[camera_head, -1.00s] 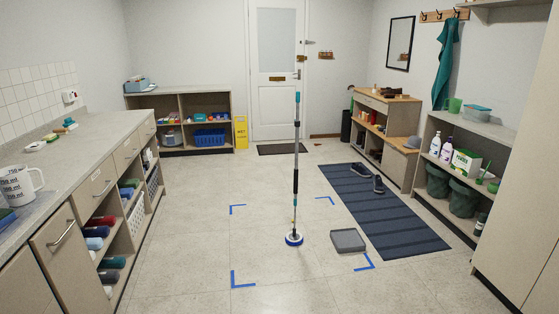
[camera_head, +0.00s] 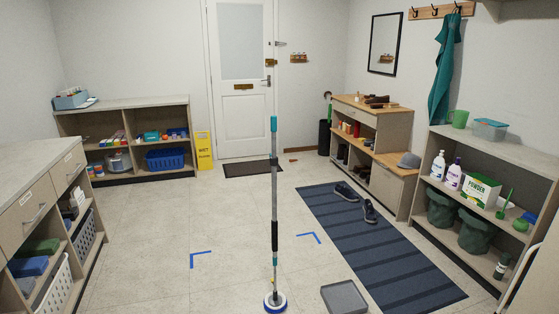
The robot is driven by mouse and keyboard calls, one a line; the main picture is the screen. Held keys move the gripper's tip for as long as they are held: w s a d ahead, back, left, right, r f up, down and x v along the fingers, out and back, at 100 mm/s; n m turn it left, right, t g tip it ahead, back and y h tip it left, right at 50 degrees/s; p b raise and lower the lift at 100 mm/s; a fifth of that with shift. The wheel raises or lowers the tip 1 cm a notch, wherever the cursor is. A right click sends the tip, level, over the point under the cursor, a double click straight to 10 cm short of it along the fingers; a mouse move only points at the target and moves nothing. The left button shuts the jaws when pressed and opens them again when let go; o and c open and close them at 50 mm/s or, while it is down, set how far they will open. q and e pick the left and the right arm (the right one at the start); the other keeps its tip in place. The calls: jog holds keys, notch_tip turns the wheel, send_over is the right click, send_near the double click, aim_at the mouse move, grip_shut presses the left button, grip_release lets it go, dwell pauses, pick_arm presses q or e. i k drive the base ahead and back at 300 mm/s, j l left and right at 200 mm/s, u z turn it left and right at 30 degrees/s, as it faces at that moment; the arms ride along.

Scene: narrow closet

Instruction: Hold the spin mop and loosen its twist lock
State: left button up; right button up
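The spin mop (camera_head: 274,190) stands upright on the tiled floor in the head view, a little left of the picture's middle. It has a teal top end, a grey pole with a dark collar (camera_head: 274,161) high up, and a black grip section (camera_head: 275,236) lower down. Its round blue and white head (camera_head: 275,302) rests on the floor at the bottom edge of the picture. I cannot tell which part is the twist lock. Neither of my grippers shows in the view, and nothing is seen touching the mop.
A grey tray (camera_head: 344,297) lies on the floor right of the mop head. Blue tape corners (camera_head: 201,254) mark the floor. A striped dark mat (camera_head: 375,245) with shoes (camera_head: 369,211) lies to the right. Counters line the left, shelves (camera_head: 480,152) the right.

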aim_at(274, 162)
jog(key=i+j+u, duration=0.45)
jog(key=i, duration=0.5)
jog(key=i+u, duration=0.5)
jog(key=i, duration=0.4)
jog(key=i+z, duration=0.1)
jog(key=i, duration=0.5)
jog(key=i+z, duration=0.15)
jog(key=i, duration=0.4)
jog(key=i+j+z, duration=0.1)
jog(key=i, duration=0.5)
jog(key=i+j+z, duration=0.15)
jog(key=i, duration=0.4)
jog(key=i+z, duration=0.25)
jog(key=z, duration=0.15)
jog(key=i+z, duration=0.25)
jog(key=z, duration=0.2)
jog(key=i+z, duration=0.25)
jog(key=z, duration=0.15)
jog(key=i+j+z, duration=0.2)
jog(key=z, duration=0.25)
jog(key=i+j+z, duration=0.15)
jog(key=j+z, duration=0.25)
jog(key=l, duration=0.1)
